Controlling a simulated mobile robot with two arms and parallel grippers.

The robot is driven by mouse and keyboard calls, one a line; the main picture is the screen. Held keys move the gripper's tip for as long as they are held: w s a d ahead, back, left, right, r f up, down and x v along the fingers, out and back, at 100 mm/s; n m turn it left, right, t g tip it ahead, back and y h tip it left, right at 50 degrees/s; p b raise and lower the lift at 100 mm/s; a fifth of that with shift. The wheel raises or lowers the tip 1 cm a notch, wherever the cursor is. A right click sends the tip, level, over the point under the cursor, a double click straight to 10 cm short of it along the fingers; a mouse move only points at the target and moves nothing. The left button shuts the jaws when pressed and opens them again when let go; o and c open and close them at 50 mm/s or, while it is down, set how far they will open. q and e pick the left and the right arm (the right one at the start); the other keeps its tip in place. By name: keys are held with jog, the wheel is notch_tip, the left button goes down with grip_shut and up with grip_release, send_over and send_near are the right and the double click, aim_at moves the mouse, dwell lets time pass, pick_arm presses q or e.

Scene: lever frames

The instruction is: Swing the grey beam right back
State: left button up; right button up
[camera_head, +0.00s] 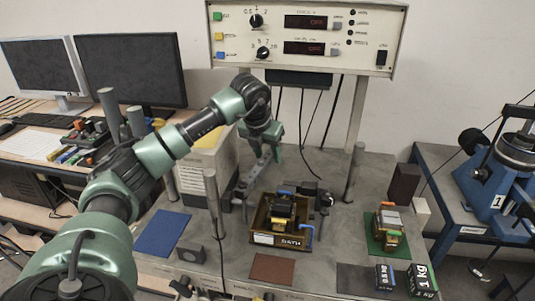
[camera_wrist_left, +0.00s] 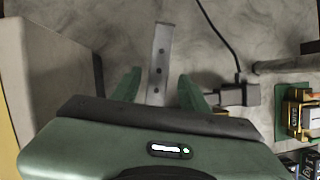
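The grey beam (camera_head: 256,172) is a flat bar with dark holes, standing out over the bench left of the wooden tray in the head view. In the left wrist view the beam (camera_wrist_left: 161,50) runs from the far side in between my two green fingers. My left gripper (camera_wrist_left: 159,80) is open around the beam, with a gap showing on each side of it. In the head view my left gripper (camera_head: 276,150) is at the beam's far end. The beam's near end in the wrist view is hidden behind my gripper body. My right gripper is in neither view.
A tray (camera_head: 264,239) with a dark device stands right of the beam. A grey post (camera_head: 212,195) rises to its left. A beige box (camera_head: 205,160) stands behind my left arm. A blue mat (camera_head: 162,233) lies front left. A control panel (camera_head: 305,38) stands above the back.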

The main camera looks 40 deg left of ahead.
pick_arm(q)
jog(key=shift+s+r, duration=0.15)
jog(key=shift+r, duration=0.35)
jog(key=b+v, duration=0.1)
jog(key=v, duration=0.5)
jog(key=shift+s+d+r+b, duration=0.1)
jog(key=shift+s+r+b, duration=0.1)
jog(key=shift+r+b, duration=0.15)
jog(key=shift+f, duration=0.15)
